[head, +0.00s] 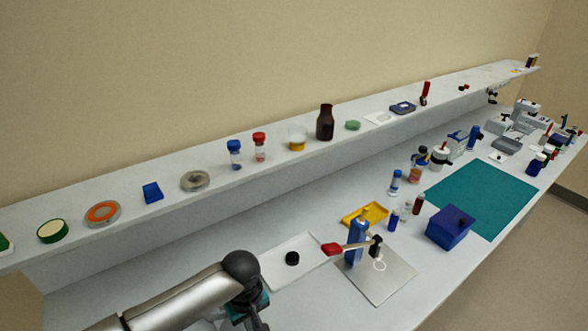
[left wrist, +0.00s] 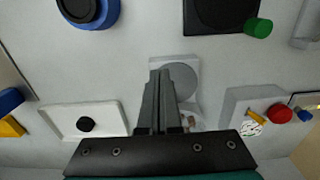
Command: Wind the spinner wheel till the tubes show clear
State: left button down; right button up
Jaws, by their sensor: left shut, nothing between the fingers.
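My left arm comes in at the bottom left of the head view, and its gripper is mostly cut off by the lower edge. In the left wrist view my left gripper (left wrist: 160,78) is shut and empty, in front of a pale grey device with a round grey disc (left wrist: 184,82). I cannot tell whether they touch, or whether this disc is the spinner wheel. Several small capped tubes (head: 393,221) stand on the bench beyond a blue stand with a red-tipped lever (head: 356,243). Their contents are too small to judge. My right gripper is not in view.
A white tray with a black cap (head: 292,258) lies left of the blue stand. A yellow tray (head: 364,214), a blue box (head: 450,228) and a teal mat (head: 482,197) lie further along. A grey box with a red knob (left wrist: 278,113) is at the wrist view's right.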

pick_arm(q)
jog(key=shift+f, duration=1.5)
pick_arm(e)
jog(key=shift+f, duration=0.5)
pick_arm(q)
jog(key=shift+w+a, duration=0.3)
jog(key=shift+a, duration=0.2)
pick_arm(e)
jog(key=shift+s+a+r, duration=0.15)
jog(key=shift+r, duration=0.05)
pick_arm(q)
jog(key=shift+p, duration=0.3)
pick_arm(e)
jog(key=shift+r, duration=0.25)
pick_arm(q)
jog(key=shift+s+a+r+p, duration=0.1)
jog(key=shift+s+a+p, duration=0.25)
jog(key=shift+p, duration=0.55)
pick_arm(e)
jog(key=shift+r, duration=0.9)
pick_arm(q)
jog(key=shift+s+a+p, duration=0.45)
jog(key=shift+a+p, duration=0.05)
jog(key=shift+p, duration=0.75)
jog(key=shift+s+a, duration=0.1)
jog(key=shift+a, duration=0.05)
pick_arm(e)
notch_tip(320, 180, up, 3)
